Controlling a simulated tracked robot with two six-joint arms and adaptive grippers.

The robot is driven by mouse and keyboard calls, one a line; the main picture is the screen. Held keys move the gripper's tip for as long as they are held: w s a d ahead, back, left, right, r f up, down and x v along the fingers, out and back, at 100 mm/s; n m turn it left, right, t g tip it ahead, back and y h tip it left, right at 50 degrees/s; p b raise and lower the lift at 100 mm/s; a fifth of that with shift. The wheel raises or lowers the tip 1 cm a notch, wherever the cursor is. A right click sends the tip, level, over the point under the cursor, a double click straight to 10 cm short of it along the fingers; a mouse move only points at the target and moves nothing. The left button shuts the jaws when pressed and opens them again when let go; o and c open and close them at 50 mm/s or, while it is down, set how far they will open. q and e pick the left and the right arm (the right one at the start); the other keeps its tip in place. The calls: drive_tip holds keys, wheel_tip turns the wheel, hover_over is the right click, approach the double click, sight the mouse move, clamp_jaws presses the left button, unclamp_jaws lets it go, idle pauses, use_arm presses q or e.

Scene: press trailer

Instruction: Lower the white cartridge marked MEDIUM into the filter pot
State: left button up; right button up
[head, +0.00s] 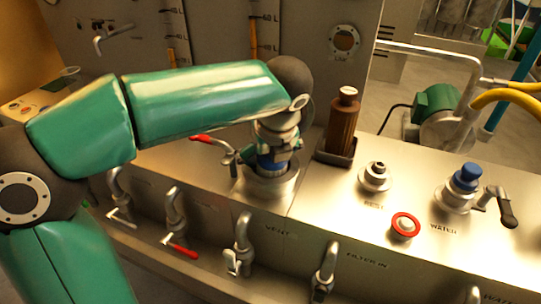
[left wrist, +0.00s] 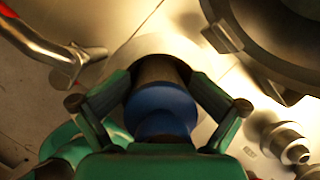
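The filter pot (head: 270,187) is a round metal cup on the steel bench, in the middle of the head view. My left gripper (head: 274,158) points down over its mouth. In the left wrist view, the gripper's fingers (left wrist: 160,95) lie on both sides of a blue-topped cartridge (left wrist: 160,110) and appear closed on it. Its body looks dark and shaded there, and no white side or MEDIUM marking can be read. In the head view its blue part shows at the pot mouth; its lower end and depth are hidden. My right gripper is not in view.
A brown cylinder with a pale top (head: 342,120) stands in a dark holder right of the pot. A red-handled valve (head: 212,144) is close left of the pot. A red-ringed button (head: 403,226) and blue-topped fitting (head: 466,178) are further right. Taps line the front.

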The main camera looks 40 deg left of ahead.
use_arm(q)
drive_tip(key=shift+s+d+f, duration=0.1)
drive_tip(key=shift+d+f, duration=0.05)
drive_tip(key=shift+f, duration=0.15)
drive_tip(key=shift+d+r, duration=0.15)
drive_tip(key=shift+r, duration=0.35)
drive_tip(key=v, duration=1.1)
drive_tip(key=shift+r, duration=0.2)
